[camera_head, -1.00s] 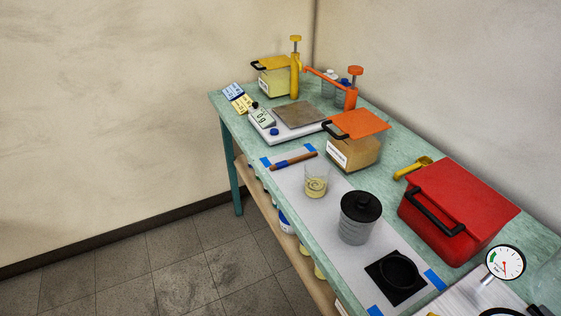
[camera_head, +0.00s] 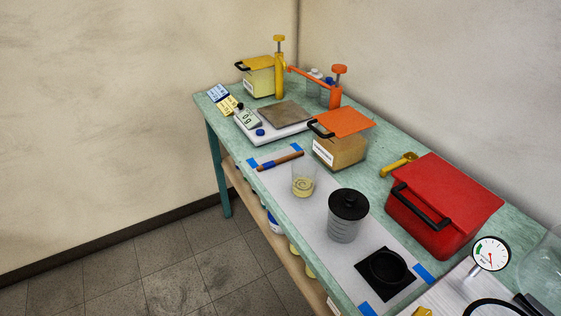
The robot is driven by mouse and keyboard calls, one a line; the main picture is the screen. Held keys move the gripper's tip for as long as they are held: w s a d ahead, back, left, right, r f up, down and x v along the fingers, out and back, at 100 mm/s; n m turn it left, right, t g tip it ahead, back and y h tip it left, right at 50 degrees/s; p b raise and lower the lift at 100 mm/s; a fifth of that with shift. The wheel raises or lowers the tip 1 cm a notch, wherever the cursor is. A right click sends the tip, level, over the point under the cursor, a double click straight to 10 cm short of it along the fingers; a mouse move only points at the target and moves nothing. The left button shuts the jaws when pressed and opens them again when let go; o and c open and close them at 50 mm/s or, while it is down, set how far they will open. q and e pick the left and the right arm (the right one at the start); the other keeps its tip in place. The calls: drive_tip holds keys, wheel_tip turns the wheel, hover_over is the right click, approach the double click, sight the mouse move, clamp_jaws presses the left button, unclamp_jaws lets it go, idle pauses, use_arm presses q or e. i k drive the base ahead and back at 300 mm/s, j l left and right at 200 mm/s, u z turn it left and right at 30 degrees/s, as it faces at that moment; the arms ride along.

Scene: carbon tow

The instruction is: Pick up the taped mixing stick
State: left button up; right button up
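Neither of my grippers shows in the head view.
A black square (camera_head: 386,275) and a gauge (camera_head: 490,253) are nearer. Open floor lies left.

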sight(266, 166)
drive_tip(key=j+z, duration=0.1)
drive_tip(key=z, duration=0.65)
drive_tip(key=i+j+z, duration=0.2)
drive_tip(key=j+z, duration=0.2)
drive_tip(key=j, duration=0.25)
drive_tip(key=i+j+z, duration=0.1)
drive_tip(key=j+z, duration=0.3)
drive_tip(key=j, duration=0.25)
drive_tip(key=j+z, duration=0.45)
drive_tip(key=j, duration=0.25)
